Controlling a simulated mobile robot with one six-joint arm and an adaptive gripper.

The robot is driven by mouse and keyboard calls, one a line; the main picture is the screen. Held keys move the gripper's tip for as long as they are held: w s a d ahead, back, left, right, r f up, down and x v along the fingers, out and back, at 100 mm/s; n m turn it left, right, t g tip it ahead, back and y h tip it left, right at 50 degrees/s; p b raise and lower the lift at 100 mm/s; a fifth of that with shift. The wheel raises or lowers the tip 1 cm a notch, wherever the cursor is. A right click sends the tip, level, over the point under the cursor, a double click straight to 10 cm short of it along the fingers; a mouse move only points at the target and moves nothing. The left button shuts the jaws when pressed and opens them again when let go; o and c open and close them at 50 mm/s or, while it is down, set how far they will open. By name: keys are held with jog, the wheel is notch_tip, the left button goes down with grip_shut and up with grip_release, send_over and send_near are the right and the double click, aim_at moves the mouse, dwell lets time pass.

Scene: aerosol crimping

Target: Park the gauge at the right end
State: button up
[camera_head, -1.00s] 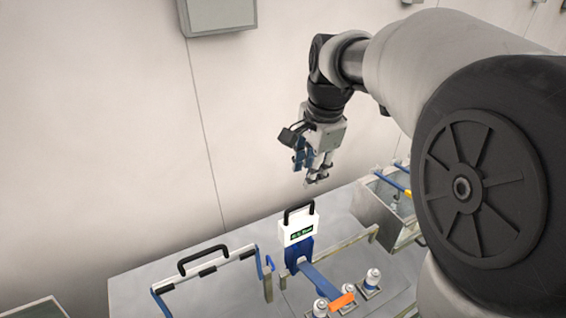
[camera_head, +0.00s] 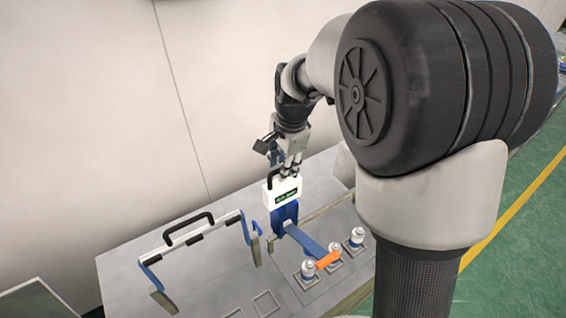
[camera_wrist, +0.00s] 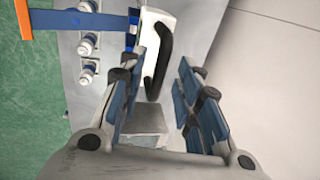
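The gauge (camera_head: 282,193) is a white box with a green display and a black top handle (camera_head: 274,179). A blue bracket (camera_head: 285,213) and a blue arm (camera_head: 308,239) with an orange end piece (camera_head: 328,260) extend from it over a row of cans. My gripper (camera_head: 290,172) is just above the gauge, beside its handle. In the wrist view my gripper (camera_wrist: 168,78) is open, with blue-padded fingers apart. The black handle (camera_wrist: 161,62) lies in line with the gap between them; contact cannot be told. The gauge body (camera_wrist: 150,30) is partly hidden behind the left finger.
Several white cans, one of them at the right (camera_head: 356,238), stand in square holders on the grey table (camera_head: 215,285). A rail (camera_head: 328,208) runs right of the gauge. A blue-and-white frame with a black handle (camera_head: 188,228) stands left. The wall is behind the table.

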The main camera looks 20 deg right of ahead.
jog(key=shift+c, duration=0.2)
grip_shut()
dwell(0.4)
